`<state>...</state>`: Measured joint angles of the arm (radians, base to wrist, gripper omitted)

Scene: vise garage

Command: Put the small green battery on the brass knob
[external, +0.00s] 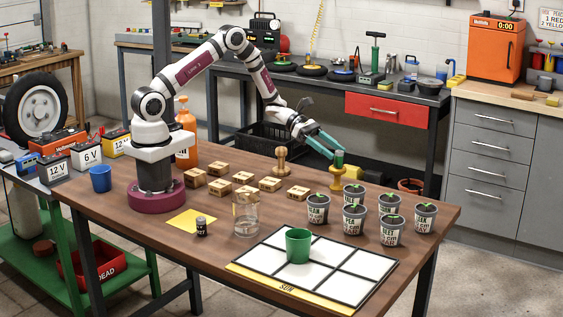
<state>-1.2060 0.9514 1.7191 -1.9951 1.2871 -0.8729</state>
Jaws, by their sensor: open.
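The small green battery (339,159) stands upright on top of the brass knob (337,179), at the far side of the wooden table in the external view. My gripper (336,154) reaches in from the upper left, its teal fingers open at the battery's upper part. I cannot tell whether the fingers touch the battery. The underside of the battery, where it meets the knob, is too small to see clearly.
Several labelled seedling pots (354,219) stand right of and in front of the knob. Wooden blocks (298,193) and a wooden stamp (281,162) are to its left. A glass jar (246,222), a green cup (298,246) and a white grid board (262,261) are nearer the front.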

